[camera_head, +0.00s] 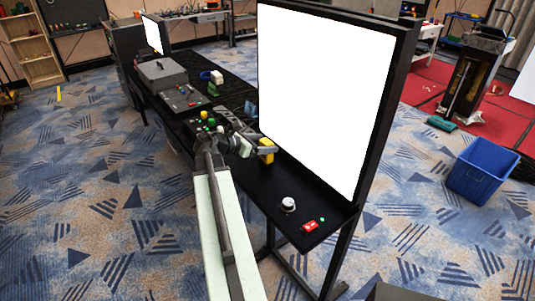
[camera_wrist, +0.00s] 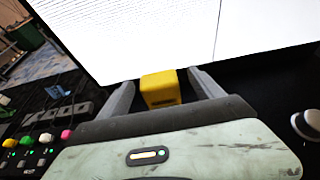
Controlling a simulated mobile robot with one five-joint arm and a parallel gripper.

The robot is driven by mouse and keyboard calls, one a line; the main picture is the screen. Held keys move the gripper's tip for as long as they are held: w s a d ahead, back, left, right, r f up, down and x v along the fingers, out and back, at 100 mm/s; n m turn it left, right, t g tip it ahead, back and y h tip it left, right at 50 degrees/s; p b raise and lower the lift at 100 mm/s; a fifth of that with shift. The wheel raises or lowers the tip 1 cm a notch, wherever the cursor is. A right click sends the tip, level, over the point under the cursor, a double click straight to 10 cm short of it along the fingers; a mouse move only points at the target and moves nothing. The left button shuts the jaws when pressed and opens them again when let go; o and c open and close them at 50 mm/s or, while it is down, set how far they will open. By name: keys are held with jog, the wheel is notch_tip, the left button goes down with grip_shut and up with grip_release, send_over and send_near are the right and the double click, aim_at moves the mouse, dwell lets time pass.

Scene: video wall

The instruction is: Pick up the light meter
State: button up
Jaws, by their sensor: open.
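A yellow boxy device (camera_head: 267,157), likely the light meter, stands on the black desk below the large white screen. In the wrist view the yellow device (camera_wrist: 160,89) sits between the two grey fingers of my gripper (camera_wrist: 161,92), with a dark gap visible on either side. My gripper (camera_head: 262,149) is open. The lower part of the device is hidden behind the gripper body in the wrist view, and I cannot tell whether a finger touches it.
The large screen (camera_head: 325,85) rises close behind the device. A white round knob (camera_head: 288,204) and a red box (camera_head: 310,226) lie toward the desk's near right end. Button panels (camera_head: 182,97) are farther left. A blue bin (camera_head: 482,170) stands on the floor at right.

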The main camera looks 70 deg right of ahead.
jog(key=b+x, duration=0.1)
jog(key=x, duration=0.1)
jog(key=b+x, duration=0.1)
jog(key=x, duration=0.1)
jog(key=shift+d+f, duration=0.15)
jog(key=shift+f, duration=0.3)
jog(key=shift+s+d, duration=0.15)
jog(key=shift+r, duration=0.1)
jog(key=shift+c, duration=0.3)
grip_shut()
jog(key=r+p, duration=0.7)
jog(key=p, duration=0.1)
jog(key=shift+a+r, duration=0.2)
jog(key=shift+r, duration=0.2)
jog(key=w+a, duration=0.5)
jog(key=a, duration=0.3)
jog(key=w+a, duration=0.6)
jog(key=a, duration=0.2)
jog(key=shift+a+f+b, duration=0.3)
jog(key=shift+f+b, duration=0.1)
